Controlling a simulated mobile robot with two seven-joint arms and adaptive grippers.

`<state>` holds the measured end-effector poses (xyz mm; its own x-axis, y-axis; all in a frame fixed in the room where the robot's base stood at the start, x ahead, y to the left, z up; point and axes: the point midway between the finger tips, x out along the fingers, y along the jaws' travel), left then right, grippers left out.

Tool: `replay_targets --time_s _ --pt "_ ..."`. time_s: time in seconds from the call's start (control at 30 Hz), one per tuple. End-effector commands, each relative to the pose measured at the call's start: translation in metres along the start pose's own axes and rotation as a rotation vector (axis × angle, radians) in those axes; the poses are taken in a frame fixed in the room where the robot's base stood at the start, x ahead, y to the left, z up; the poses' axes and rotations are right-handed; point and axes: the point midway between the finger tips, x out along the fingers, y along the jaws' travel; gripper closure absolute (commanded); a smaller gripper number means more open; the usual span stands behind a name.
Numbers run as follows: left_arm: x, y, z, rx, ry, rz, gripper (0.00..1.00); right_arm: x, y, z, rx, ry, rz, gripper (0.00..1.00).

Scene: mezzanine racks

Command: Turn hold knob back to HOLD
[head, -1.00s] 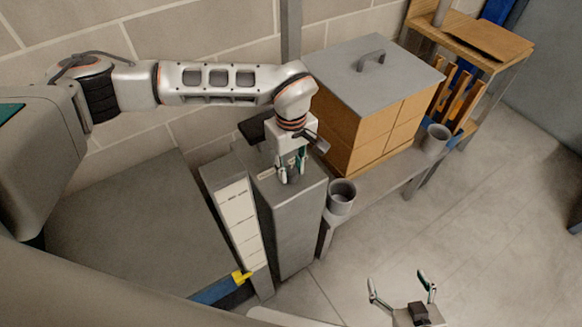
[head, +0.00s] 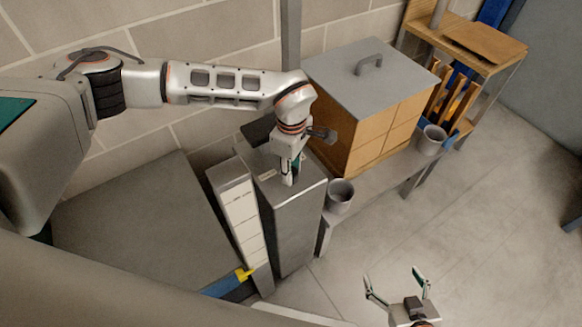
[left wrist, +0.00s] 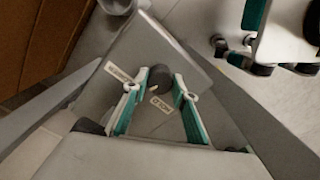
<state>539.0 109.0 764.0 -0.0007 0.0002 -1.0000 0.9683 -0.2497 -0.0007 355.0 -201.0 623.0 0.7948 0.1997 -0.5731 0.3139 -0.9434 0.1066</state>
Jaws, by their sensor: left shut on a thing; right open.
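The hold knob (left wrist: 157,76) is a small dark round knob on top of a grey cabinet (head: 292,225). In the left wrist view it sits between the two fingers of my left gripper (left wrist: 168,84), which is shut on it. In the head view my left gripper (head: 287,178) reaches down onto the cabinet top and hides the knob. My right gripper (head: 393,278) is open and empty over the floor.
A slim white-fronted unit (head: 241,215) stands left of the cabinet. On the right, a bench (head: 375,185) holds a wooden box with a grey lid (head: 368,65) and grey cups (head: 340,195). A wooden rack (head: 468,45) stands beyond. The floor at right is clear.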

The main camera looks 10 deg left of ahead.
Motion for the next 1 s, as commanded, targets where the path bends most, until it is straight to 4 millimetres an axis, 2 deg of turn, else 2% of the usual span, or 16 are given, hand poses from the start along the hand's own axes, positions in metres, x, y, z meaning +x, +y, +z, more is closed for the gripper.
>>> replay_targets --time_s 0.7,1.0 --pt "-0.002 0.001 0.0 -0.677 0.0 0.001 0.95 -0.015 0.006 -0.033 -0.005 0.018 0.006 0.17" --pt "-0.002 0.001 0.0 -0.903 0.0 0.001 0.95 -0.018 0.007 -0.037 -0.005 0.019 0.007 0.17"
